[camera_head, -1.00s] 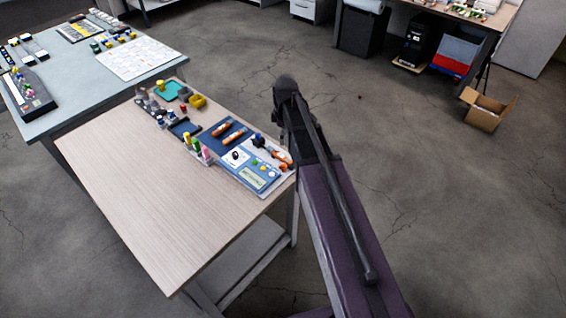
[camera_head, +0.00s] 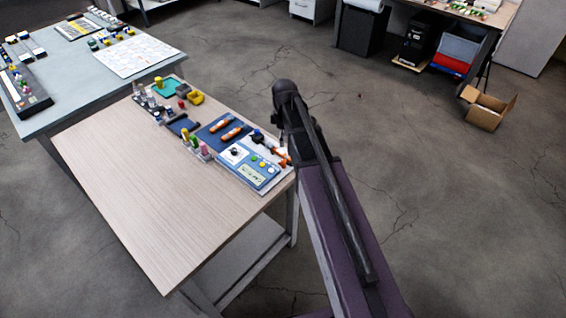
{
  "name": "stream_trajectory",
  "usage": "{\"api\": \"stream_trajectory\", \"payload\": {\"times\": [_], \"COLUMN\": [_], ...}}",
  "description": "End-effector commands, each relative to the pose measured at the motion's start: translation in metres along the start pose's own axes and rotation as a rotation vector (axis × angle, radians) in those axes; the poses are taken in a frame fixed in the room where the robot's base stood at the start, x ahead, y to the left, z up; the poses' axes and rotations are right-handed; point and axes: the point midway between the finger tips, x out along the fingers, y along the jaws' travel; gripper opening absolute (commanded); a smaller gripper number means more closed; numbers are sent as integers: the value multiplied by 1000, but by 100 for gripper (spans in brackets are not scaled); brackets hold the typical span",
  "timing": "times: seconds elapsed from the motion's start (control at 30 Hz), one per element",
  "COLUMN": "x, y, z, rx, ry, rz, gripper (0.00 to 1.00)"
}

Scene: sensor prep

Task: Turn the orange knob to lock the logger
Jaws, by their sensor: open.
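The logger (camera_head: 262,178) is a light blue panel with a display, yellow and green buttons and a dark dial. It lies at the right corner of the near wooden table (camera_head: 140,185). An orange part (camera_head: 281,161), likely the orange knob, shows at its right end, partly hidden by my arm. My gripper (camera_head: 279,147) is small and dark here, over the logger's far right side. It is open, with nothing visibly held. I cannot tell whether it touches the knob or which way the knob is turned.
A dark blue mat (camera_head: 211,142) with orange-handled tools lies beyond the logger. Several colored bottles (camera_head: 195,143), a teal tray (camera_head: 166,82) and a yellow holder (camera_head: 195,97) stand nearby. The table's front left is bare. An open cardboard box (camera_head: 486,110) sits on the floor.

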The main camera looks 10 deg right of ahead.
Motion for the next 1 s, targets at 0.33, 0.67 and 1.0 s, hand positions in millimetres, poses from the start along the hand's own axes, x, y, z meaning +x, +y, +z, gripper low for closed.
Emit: {"api": "stream_trajectory", "payload": {"times": [0.33, 0.67, 1.0], "x": [31, 56, 82], "y": [0, 0, 0], "z": [0, -1, -1], "rx": [0, -1, -1], "ry": [0, 0, 0], "rz": [0, 0, 0], "gripper": [65, 65, 65]}}
